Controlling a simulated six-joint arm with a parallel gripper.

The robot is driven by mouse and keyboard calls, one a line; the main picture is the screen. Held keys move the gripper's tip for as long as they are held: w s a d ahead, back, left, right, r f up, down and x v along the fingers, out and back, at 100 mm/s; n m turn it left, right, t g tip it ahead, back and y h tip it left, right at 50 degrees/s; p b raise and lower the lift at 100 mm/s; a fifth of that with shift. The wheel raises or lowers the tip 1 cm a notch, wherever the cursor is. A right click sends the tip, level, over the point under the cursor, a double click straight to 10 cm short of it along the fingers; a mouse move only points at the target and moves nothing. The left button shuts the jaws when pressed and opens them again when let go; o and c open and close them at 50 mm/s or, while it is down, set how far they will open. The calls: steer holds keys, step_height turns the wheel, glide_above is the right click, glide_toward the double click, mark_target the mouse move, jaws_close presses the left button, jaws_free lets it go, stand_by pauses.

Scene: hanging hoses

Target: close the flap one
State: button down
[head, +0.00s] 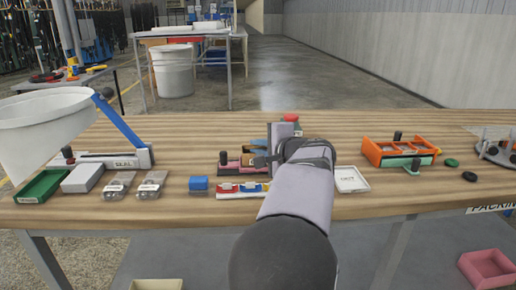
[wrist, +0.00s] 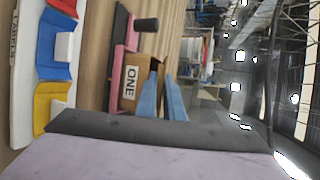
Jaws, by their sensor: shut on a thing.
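A small brown box labelled ONE (wrist: 129,84) shows in the wrist view, which looks at the table sideways. In the head view the brown box (head: 249,159) is just left of my gripper (head: 262,158), partly hidden by it. In the wrist view my gripper's two blue fingers (wrist: 162,80) reach to the box's edge and are close together. The gripper is shut on the flap, at the side of the box. The flap itself is mostly hidden, so its angle cannot be told.
A strip of red, blue and yellow pieces (head: 243,190) lies in front of the box. A black knob (wrist: 147,25) stands beside it. A white tray (head: 351,179) and an orange frame (head: 400,150) are on the right.

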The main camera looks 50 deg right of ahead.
steer(key=c, duration=2)
jaws_free()
steer(key=shift+r+p, duration=0.25)
steer(key=shift+p, duration=0.9)
